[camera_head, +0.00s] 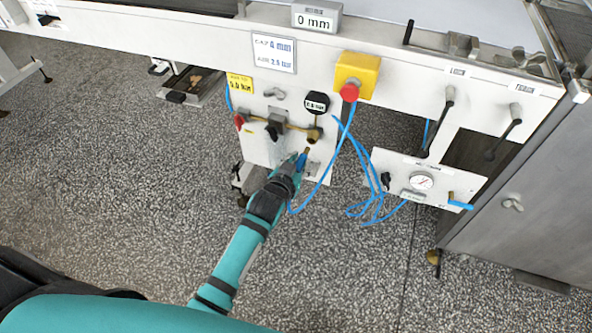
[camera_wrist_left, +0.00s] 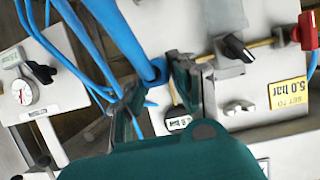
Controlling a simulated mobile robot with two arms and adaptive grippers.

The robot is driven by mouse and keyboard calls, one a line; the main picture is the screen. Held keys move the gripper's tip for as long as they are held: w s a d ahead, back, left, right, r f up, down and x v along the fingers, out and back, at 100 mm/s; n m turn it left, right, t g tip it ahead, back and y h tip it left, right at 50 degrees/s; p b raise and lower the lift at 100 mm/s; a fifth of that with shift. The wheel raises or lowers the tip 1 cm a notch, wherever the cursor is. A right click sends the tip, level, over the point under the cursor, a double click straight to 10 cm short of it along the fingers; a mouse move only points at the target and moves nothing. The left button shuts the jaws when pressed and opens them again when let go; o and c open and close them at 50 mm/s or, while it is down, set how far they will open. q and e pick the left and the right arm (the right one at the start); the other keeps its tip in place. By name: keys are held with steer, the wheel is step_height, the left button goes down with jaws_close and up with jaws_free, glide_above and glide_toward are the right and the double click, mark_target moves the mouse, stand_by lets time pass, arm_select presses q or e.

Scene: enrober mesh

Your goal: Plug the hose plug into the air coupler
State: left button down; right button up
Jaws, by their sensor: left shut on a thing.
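My left gripper (camera_head: 300,165) is shut on the blue hose plug (camera_head: 301,159), in front of the lower part of the white valve panel. The plug's small brass-coloured tip points up toward the brass coupler (camera_head: 314,133) at the right end of the brass pipe. In the head view the tip appears just below the coupler, apart from it; I cannot tell the depth between them. In the left wrist view the blue plug (camera_wrist_left: 155,72) sits between the two dark fingers (camera_wrist_left: 152,92), with its thick blue hose running up and left. The fingers partly hide the coupler area there. My right gripper is not in view.
A red emergency button (camera_head: 349,92) sits above right. Loose blue hoses (camera_head: 365,205) hang beside the gauge panel (camera_head: 460,184).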

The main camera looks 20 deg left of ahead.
arm_select(q)
steer(key=shift+w, duration=0.5)
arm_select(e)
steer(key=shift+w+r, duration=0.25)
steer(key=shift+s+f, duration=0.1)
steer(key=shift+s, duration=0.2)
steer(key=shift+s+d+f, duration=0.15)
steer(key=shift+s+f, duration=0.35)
arm_select(q)
steer(key=shift+p, duration=0.3)
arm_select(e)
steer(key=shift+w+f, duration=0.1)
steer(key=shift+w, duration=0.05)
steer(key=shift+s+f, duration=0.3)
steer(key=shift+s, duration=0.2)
arm_select(q)
steer(key=shift+r, duration=0.1)
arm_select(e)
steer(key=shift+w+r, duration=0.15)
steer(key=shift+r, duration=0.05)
